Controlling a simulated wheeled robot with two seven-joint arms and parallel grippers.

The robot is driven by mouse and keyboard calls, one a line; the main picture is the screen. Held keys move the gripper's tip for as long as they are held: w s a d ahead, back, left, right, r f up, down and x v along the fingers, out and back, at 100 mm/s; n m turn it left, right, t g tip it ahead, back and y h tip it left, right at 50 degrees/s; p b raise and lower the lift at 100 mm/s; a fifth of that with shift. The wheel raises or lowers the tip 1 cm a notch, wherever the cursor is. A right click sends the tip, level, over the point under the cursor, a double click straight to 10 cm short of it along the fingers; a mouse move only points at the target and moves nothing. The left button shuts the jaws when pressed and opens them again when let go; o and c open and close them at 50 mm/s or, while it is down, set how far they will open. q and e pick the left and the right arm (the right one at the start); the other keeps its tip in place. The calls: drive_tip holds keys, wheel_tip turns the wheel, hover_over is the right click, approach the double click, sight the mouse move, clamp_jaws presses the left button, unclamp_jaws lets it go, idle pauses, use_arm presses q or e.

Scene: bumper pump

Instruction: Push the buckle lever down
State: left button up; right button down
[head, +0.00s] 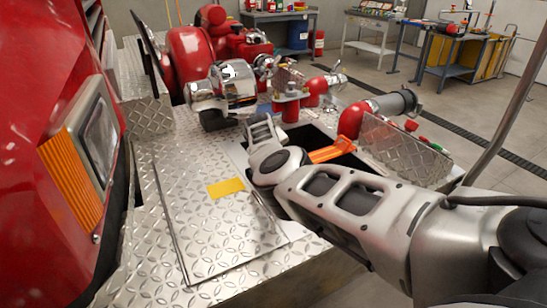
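My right arm comes in from the right, and its gripper (260,130) points away over the diamond-plate deck, beside the dark opening. Its fingertips are small and partly hidden by my wrist, so I cannot tell whether they are open or shut. An orange bar (332,151) shows just right of my wrist, over the opening; its near end is hidden behind the wrist. I cannot tell whether this bar is the buckle lever, and no other buckle lever can be made out. My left gripper is out of view.
Chrome and red pump fittings (222,90) stand beyond the gripper. Red pipe elbows (352,118) and an upright diamond plate (405,151) stand to the right. A yellow label (226,188) lies on the deck (205,235). The red truck front (40,120) bounds the left.

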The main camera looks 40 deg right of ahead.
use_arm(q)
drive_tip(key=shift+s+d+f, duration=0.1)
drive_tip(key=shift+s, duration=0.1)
use_arm(e)
drive_tip(key=shift+d+f, duration=0.15)
drive_tip(key=c, duration=1.8)
unclamp_jaws()
drive_tip(key=shift+o, duration=0.2)
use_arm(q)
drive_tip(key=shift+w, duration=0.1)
use_arm(e)
drive_tip(key=shift+s+a+r+p, duration=0.1)
drive_tip(key=shift+a+r+p, duration=0.1)
drive_tip(key=shift+r+p, duration=0.25)
drive_tip(key=p+v, duration=0.1)
drive_tip(key=v, duration=0.1)
drive_tip(key=shift+s+a+r+p, duration=0.1)
drive_tip(key=shift+r+p, duration=0.1)
drive_tip(key=shift+p, duration=0.2)
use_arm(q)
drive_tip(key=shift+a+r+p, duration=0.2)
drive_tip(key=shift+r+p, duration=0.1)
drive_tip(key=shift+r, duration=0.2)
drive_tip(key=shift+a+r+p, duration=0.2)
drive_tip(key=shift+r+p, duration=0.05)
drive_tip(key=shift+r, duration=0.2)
use_arm(e)
drive_tip(key=v, duration=1.2)
drive_tip(key=shift+s+a+r, duration=0.15)
drive_tip(key=shift+a+r, duration=0.05)
